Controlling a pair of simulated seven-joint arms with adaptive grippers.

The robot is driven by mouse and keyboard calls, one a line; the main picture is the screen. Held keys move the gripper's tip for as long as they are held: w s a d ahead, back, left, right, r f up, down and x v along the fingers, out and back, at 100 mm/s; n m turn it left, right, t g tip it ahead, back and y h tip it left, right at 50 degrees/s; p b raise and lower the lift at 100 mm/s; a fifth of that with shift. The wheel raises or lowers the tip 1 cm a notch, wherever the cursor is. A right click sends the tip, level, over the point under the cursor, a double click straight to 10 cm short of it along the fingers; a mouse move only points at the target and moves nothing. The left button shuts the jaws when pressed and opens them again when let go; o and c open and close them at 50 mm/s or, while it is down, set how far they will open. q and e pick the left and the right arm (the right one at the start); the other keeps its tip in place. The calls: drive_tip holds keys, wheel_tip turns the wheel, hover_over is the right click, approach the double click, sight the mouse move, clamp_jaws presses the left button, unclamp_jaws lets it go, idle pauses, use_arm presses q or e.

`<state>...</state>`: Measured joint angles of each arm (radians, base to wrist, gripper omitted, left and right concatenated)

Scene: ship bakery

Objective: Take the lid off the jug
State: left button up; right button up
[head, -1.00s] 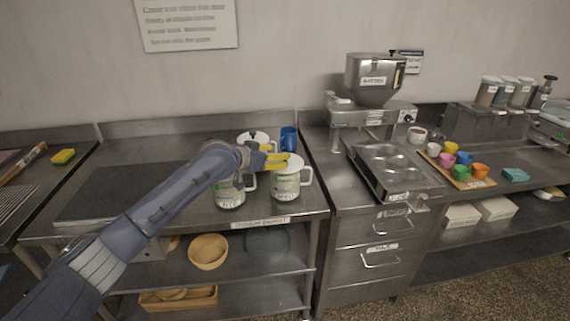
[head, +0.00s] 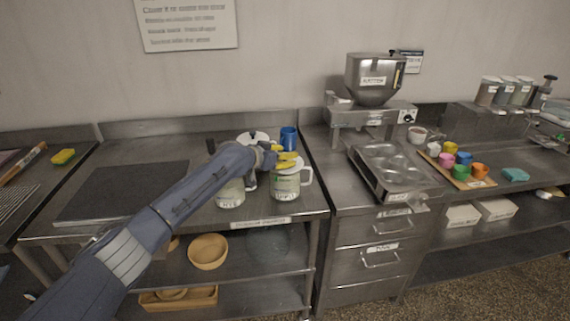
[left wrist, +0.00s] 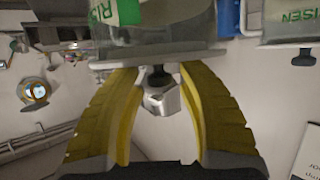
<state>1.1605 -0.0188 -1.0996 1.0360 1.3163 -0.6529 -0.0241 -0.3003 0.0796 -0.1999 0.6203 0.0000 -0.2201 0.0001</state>
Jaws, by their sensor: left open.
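In the left wrist view, which is upside down, a jug's lid (left wrist: 120,62) has a black knob (left wrist: 158,76) between the open fingers (left wrist: 160,85). My right gripper is not in view.
A blue cup (head: 289,138) stands behind the front right jug. A dark board (head: 120,190) lies on the counter at left. A steel muffin tray (head: 392,165) and a board with several coloured cups (head: 463,178) are to the right.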

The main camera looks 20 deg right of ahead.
use_arm(q)
clamp_jaws()
drive_tip(key=shift+r, duration=0.1)
idle(0.4)
